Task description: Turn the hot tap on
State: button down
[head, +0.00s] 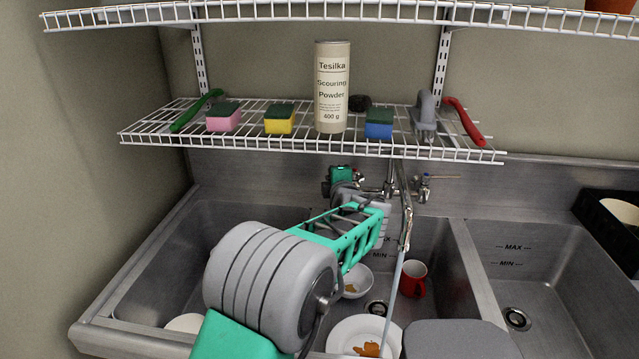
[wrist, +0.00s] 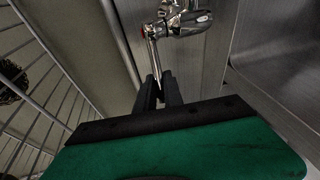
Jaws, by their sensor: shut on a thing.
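The hot tap (wrist: 185,20), chrome with a red mark, is at the top of the wrist view. Its thin lever (wrist: 153,55) points down between my dark fingers. My gripper (wrist: 158,88) is shut on the lever near its end. In the head view my gripper (head: 342,176) is at the left side of the mixer, and my arm and gripper hide the hot tap there. The spout (head: 404,215) reaches forward over the middle basin. A thin pale stream (head: 393,295) runs from its end toward the plate.
The other tap (head: 424,187) is right of the spout. A wire shelf (head: 300,143) with sponges, brushes and a scouring powder can (head: 331,85) hangs above my gripper. A red mug (head: 413,278), a bowl (head: 357,281) and a plate (head: 343,335) are in the middle basin.

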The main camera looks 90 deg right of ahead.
jog(key=shift+s, duration=0.1)
jog(key=c, duration=1.5)
grip_release()
jog(key=b+v, duration=0.1)
jog(key=v, duration=0.6)
jog(key=shift+a+r, duration=0.15)
jog(key=shift+a, duration=0.25)
jog(key=shift+o, duration=0.2)
